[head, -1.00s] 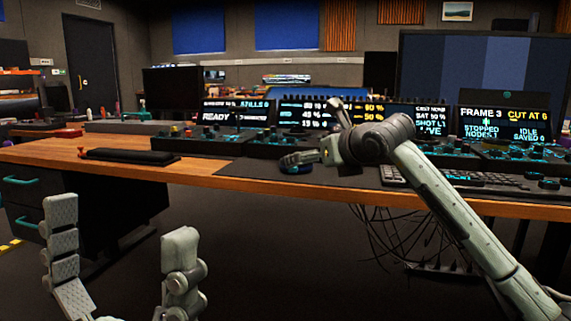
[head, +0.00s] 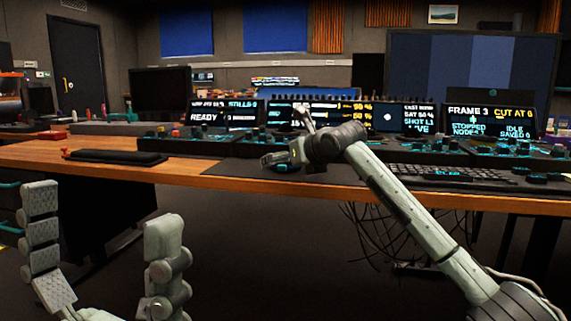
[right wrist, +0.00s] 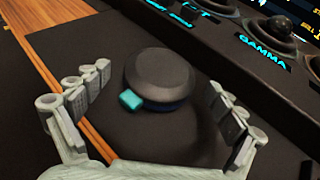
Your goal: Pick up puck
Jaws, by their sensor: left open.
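The puck is a dark round disc with a teal tab (right wrist: 157,78) on the desk mat in the right wrist view. My right gripper (right wrist: 160,74) is open, with one finger on each side of the puck and a gap showing at both sides. In the head view the right gripper (head: 276,159) is low over the desk, and the puck (head: 286,168) is mostly hidden by it. My left gripper (head: 102,203) is open and empty in front of the desk, at the lower left.
Lit screens (head: 490,120) stand behind. A keyboard (head: 440,172) lies right of my right gripper. A black pad (head: 115,156) lies at the left. Cables hang below the desk.

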